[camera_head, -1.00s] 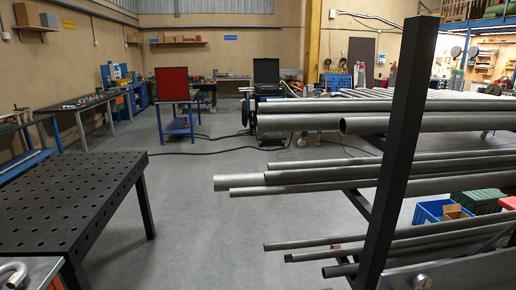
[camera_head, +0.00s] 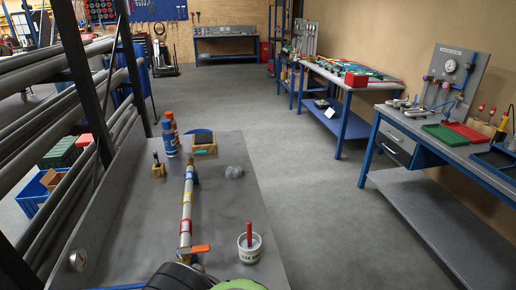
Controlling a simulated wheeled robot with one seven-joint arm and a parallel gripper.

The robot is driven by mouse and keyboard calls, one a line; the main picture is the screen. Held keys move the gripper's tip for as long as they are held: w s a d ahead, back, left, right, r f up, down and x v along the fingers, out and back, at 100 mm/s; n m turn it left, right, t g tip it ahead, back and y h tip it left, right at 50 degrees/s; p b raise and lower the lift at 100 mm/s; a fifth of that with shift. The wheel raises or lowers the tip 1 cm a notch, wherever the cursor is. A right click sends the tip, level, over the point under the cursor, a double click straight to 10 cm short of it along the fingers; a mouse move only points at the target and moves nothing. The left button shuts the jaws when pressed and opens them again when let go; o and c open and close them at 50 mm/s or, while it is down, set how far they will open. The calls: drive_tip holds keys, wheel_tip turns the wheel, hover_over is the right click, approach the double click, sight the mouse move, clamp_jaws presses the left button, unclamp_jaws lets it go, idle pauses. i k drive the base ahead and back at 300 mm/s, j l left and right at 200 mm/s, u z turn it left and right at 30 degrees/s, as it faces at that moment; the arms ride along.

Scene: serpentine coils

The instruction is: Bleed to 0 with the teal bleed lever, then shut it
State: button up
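An orange lever (camera_head: 194,249) sits across the near end of the pipe. A small round dial (camera_head: 77,259) is at the bench's left side; its reading is not legible. My gripper is not recognisable in view.
A pipe rack (camera_head: 70,105) is at left. Open floor (camera_head: 290,170) lies right, before a blue-framed workbench (camera_head: 440,142) with a gauge panel (camera_head: 450,75).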

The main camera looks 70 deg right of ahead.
sight(202, 153)
drive_tip(key=z, duration=1.65)
drive_tip(key=k+l+u, duration=0.3)
drive_tip(key=l, duration=0.3)
drive_tip(key=k+l+u, duration=0.35)
drive_tip(key=l+u, duration=0.15)
drive_tip(key=l, duration=0.3)
drive_tip(key=k+l+u, duration=0.2)
drive_tip(key=l, duration=0.2)
drive_tip(key=l+u, duration=0.15)
drive_tip(key=l, duration=0.3)
drive_tip(key=k+l+u, duration=0.2)
drive_tip(key=l, duration=0.2)
drive_tip(key=i+l+u, duration=0.15)
drive_tip(key=l, duration=0.2)
drive_tip(key=i+l+u, duration=0.2)
drive_tip(key=l, duration=0.2)
drive_tip(key=i+l+u, duration=0.15)
drive_tip(key=l, duration=0.25)
drive_tip(key=i+l+u, duration=0.2)
drive_tip(key=l, duration=0.2)
drive_tip(key=l+u, duration=0.15)
drive_tip(key=l, duration=0.25)
drive_tip(key=i+l+u, duration=0.5)
drive_tip(key=l, duration=0.4)
drive_tip(key=i, duration=0.55)
